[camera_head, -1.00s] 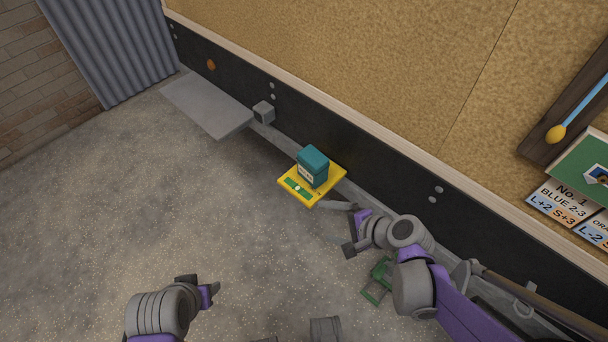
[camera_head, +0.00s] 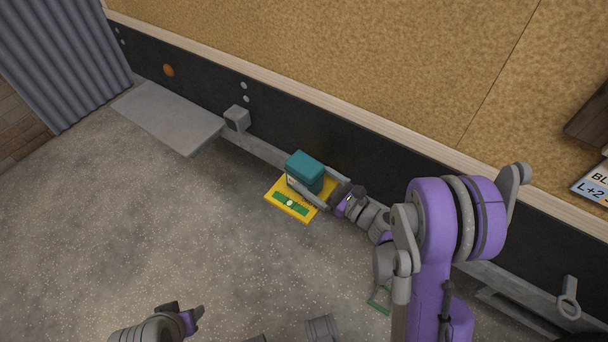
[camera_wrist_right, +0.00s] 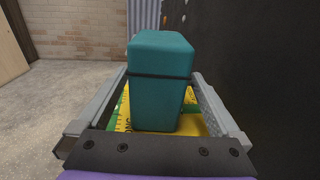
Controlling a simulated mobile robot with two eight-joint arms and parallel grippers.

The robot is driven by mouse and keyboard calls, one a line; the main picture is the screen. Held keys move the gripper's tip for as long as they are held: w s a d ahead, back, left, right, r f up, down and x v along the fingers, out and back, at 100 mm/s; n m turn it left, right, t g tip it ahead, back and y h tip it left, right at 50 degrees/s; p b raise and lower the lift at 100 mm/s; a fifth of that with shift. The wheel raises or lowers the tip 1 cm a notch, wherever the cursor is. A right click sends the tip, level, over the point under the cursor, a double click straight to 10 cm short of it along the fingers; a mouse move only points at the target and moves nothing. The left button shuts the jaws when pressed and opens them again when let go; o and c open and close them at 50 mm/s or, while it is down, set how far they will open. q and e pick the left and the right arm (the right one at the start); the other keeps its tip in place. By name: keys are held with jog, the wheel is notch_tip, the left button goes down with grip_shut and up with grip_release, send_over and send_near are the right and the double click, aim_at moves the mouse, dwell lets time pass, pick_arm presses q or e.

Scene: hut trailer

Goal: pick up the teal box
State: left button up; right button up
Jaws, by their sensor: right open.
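The teal box (camera_head: 305,168) stands upright on a yellow board with a green panel (camera_head: 277,197), beside the dark wall. In the right wrist view the teal box (camera_wrist_right: 160,80) stands between the two grey fingers, with a dark line around its upper part. My right gripper (camera_head: 318,187) is open, with one finger on each side of the box. Small gaps seem to show beside the box, but I cannot tell whether either finger touches it. My left gripper (camera_head: 186,312) is low at the bottom left, away from the box, and its jaw opening is unclear.
A grey flat shelf (camera_head: 165,117) and a small grey block (camera_head: 236,118) are at the wall to the left. A green object (camera_head: 379,299) is partly hidden by my right arm. The dark wall (camera_head: 270,118) runs close behind the box. The floor at left is clear.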

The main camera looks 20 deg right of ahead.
aim_at(296, 168)
jog(key=x, duration=0.6)
jog(key=shift+a+r, duration=0.1)
jog(key=shift+r, duration=0.1)
jog(key=shift+s, duration=0.1)
jog(key=c, duration=1.4)
